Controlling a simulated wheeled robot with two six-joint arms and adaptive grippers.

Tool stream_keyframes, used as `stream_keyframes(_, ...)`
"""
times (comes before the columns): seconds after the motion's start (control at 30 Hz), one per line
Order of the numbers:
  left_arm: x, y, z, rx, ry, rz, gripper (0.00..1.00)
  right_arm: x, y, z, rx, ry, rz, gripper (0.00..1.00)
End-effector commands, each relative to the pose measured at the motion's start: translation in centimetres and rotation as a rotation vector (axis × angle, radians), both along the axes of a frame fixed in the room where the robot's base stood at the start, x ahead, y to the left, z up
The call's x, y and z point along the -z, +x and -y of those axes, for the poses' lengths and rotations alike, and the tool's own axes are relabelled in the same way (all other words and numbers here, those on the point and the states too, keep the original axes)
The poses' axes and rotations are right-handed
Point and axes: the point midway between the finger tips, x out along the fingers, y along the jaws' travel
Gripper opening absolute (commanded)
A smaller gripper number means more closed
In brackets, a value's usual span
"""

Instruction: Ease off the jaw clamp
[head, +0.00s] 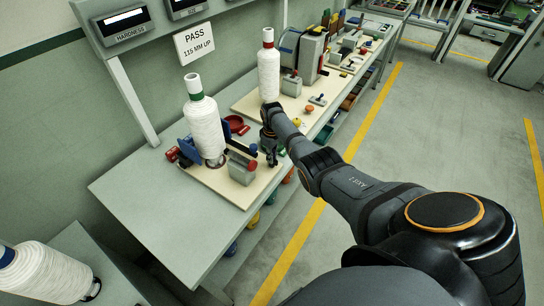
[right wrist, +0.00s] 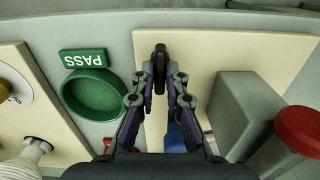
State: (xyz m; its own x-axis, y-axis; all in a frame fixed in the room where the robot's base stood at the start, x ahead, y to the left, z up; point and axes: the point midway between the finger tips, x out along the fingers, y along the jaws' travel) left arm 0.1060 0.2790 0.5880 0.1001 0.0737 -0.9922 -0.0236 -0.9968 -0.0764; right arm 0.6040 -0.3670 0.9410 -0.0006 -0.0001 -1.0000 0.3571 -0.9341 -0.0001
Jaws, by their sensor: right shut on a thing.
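In the head view my right gripper (head: 268,146) is at the front right edge of the near station on the bench. The right wrist view shows its two fingers (right wrist: 160,78) closed on a slim black handle (right wrist: 160,58). What the handle joins is hidden. A grey block with a red cylinder on top (head: 241,166), perhaps part of the jaw clamp, stands beside the gripper. A grey block (right wrist: 240,112) also shows in the right wrist view. A white thread cone (head: 204,125) stands upright behind the block, with blue parts (head: 187,150) beside it. My left gripper is out of view.
A green round tray (right wrist: 92,95) with a PASS label lies left of the fingers in the wrist view; a red knob (right wrist: 298,130) is at right. A second cone (head: 268,70) stands farther along the bench (head: 140,195). The floor (head: 440,110) at right is clear.

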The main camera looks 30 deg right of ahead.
Motion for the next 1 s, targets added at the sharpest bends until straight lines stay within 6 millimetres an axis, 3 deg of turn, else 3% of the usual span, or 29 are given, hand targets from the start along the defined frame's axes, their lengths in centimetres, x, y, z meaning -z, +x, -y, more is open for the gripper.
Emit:
stream_keyframes(0.63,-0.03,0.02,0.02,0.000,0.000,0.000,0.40,-0.10,0.10,-0.01,-0.045,0.000,0.003,0.00)
stream_keyframes(0.67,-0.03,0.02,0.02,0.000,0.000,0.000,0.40,-0.10,0.10,-0.01,-0.044,0.000,0.003,0.16)
stream_keyframes(0.8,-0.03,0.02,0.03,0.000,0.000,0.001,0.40,-0.08,0.08,-0.01,-0.044,0.000,0.002,0.35)
stream_keyframes(1.0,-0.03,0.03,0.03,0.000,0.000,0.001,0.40,-0.04,0.04,-0.01,-0.043,0.000,0.001,0.35)
